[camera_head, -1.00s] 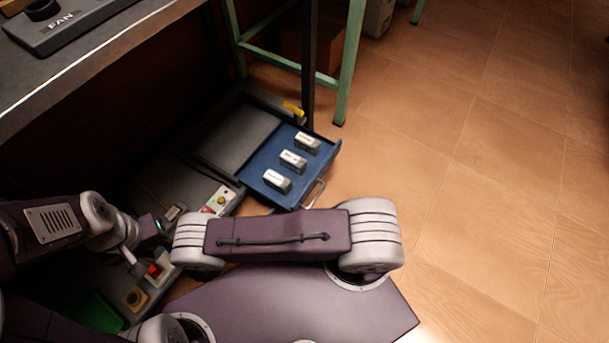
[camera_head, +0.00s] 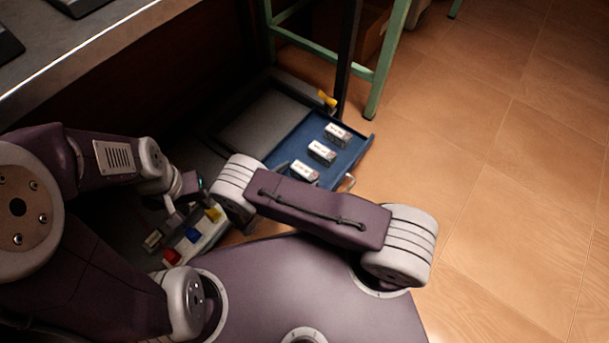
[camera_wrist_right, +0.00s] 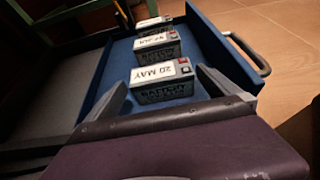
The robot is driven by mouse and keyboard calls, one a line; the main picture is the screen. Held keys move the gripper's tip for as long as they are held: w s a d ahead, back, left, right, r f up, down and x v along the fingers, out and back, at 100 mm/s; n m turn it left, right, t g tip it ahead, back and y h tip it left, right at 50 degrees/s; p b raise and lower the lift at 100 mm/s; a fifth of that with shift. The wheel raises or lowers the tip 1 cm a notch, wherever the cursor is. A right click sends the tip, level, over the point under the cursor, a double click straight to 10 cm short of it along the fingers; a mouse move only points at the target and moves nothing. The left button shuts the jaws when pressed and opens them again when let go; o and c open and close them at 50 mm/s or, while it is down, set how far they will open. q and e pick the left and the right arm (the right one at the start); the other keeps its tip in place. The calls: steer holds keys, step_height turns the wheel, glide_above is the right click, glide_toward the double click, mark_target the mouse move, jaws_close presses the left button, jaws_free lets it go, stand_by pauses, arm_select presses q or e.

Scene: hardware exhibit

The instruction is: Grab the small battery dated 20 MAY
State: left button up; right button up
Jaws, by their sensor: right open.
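The small battery dated 20 MAY (camera_wrist_right: 162,79) is a dark block with a white labelled top. It is the nearest of three in the right wrist view and stands in a blue drawer (camera_head: 350,157). In the head view it appears to be the nearest battery (camera_head: 304,172), partly behind my right arm. My right gripper (camera_wrist_right: 160,88) is open, its fingers on either side of the battery's near end; contact cannot be told. My right fingers are mostly hidden in the head view. My left gripper (camera_head: 186,194) is over the button panel, its fingers unclear.
Two similar batteries, the middle one (camera_head: 321,152) and the far one (camera_head: 336,133), stand behind in a row. The drawer has a metal handle (camera_wrist_right: 252,54) on its right. A panel (camera_head: 200,240) with coloured buttons lies left. Green table legs (camera_head: 388,62) stand behind; floor at right is clear.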

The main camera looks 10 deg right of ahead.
mark_target(300, 175)
steer(key=b+x, duration=0.1)
steer(key=x, duration=0.2)
steer(key=shift+w+d+f, duration=0.1)
steer(key=shift+d+f, duration=0.15)
steer(key=shift+f, duration=0.05)
steer(key=shift+r, duration=0.1)
steer(key=c, duration=1.8)
steer(key=shift+r, duration=0.2)
steer(key=shift+c, duration=0.2)
